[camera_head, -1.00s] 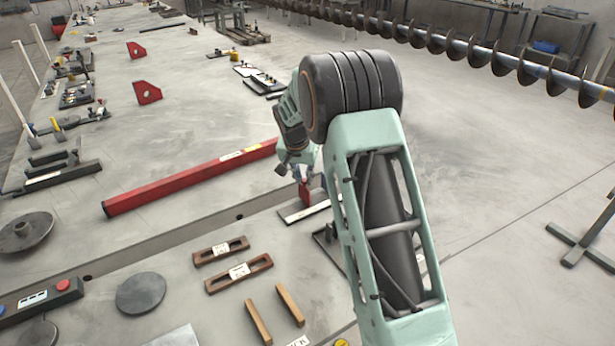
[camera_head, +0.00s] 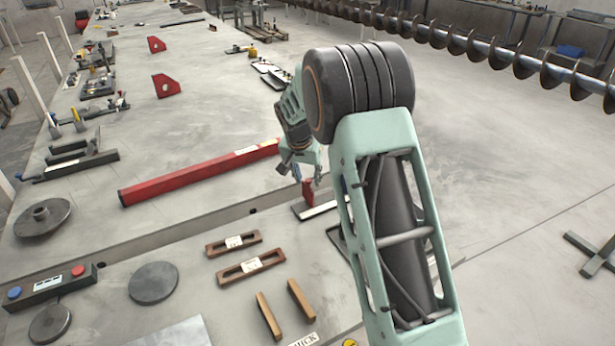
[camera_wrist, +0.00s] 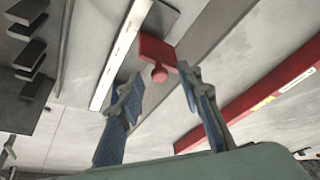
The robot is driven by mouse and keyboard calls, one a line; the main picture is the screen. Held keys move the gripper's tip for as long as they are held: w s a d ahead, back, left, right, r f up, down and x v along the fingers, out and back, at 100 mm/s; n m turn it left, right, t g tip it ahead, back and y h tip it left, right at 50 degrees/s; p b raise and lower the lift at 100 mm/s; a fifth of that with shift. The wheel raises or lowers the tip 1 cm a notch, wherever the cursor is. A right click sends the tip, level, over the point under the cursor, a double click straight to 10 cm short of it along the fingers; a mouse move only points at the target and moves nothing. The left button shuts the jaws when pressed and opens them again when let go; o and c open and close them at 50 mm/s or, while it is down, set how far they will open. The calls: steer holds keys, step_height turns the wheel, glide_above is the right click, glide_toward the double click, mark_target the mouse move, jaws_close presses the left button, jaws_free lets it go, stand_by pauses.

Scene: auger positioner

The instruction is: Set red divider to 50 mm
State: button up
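The red divider (camera_head: 308,190) stands upright on a pale scale strip (camera_head: 320,209), just beyond the end of the long red beam. The wrist view shows the divider as a red block (camera_wrist: 155,51) with a round red knob (camera_wrist: 160,74) facing me. The white scale strip (camera_wrist: 121,54) runs along its left; its marks are too small to read. My gripper (camera_wrist: 160,80) is open, its blue-padded fingers either side of the knob with visible gaps. In the head view my gripper (camera_head: 303,172) is just above the divider. My forearm hides part of the strip.
A long red beam (camera_head: 200,176) lies left of the divider. Two slotted wooden blocks (camera_head: 233,243) and two wooden bars (camera_head: 269,315) lie in front. A button box (camera_head: 48,284) and round plates (camera_head: 153,283) are at the front left.

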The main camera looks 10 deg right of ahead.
steer(key=v, duration=1.2)
steer(key=shift+d, duration=0.1)
